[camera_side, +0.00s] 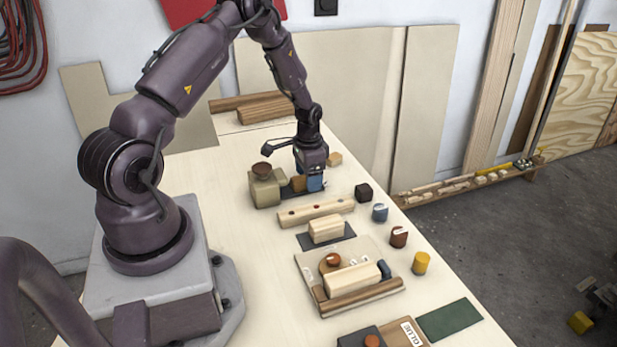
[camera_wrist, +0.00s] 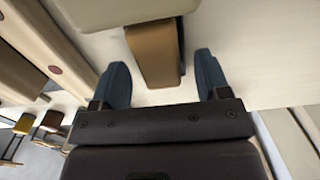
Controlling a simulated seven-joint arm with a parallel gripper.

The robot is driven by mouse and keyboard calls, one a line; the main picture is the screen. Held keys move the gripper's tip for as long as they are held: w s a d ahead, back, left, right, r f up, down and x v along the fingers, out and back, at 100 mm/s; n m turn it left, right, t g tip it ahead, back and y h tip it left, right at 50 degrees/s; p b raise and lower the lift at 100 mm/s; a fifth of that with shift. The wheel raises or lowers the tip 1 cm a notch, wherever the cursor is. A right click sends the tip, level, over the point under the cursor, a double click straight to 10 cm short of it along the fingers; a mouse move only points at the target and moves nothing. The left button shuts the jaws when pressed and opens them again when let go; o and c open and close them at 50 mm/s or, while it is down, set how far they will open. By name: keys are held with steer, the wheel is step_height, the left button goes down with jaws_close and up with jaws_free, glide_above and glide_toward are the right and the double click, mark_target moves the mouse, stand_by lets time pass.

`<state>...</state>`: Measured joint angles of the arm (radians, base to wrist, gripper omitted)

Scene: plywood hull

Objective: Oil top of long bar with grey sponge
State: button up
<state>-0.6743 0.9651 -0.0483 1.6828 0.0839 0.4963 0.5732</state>
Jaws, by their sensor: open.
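The long bar (camera_side: 316,213) is pale wood with dark red dots on top, lying on the bench in front of my gripper. It also runs along the left of the wrist view (camera_wrist: 40,45).
A grey-green block (camera_side: 264,190) with a brown bowl-like top stands left of the tray. Nearer lie a wood block on a dark mat (camera_side: 345,237) and a board (camera_side: 303,265) with parts. A black cube (camera_side: 364,192), small pots and a yellow cylinder (camera_side: 421,263) line the right edge.

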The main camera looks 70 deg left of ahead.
step_height(320, 180, up, 12)
stand_by(0.4)
steer(key=shift+r, duration=0.1)
steer(key=s+d+r+t, duration=0.2)
steer(key=s+d+r, duration=0.5)
steer(key=d+r, duration=0.3)
steer(key=s+d+r+t, duration=0.3)
steer(key=s+d+r, duration=0.4)
steer(key=d+r, duration=0.4)
steer(key=d, duration=0.4)
steer(key=shift+s+d+r+t, duration=0.15)
steer(key=shift+s+d+t, duration=0.15)
steer(key=shift+s, duration=0.1)
stand_by(0.9)
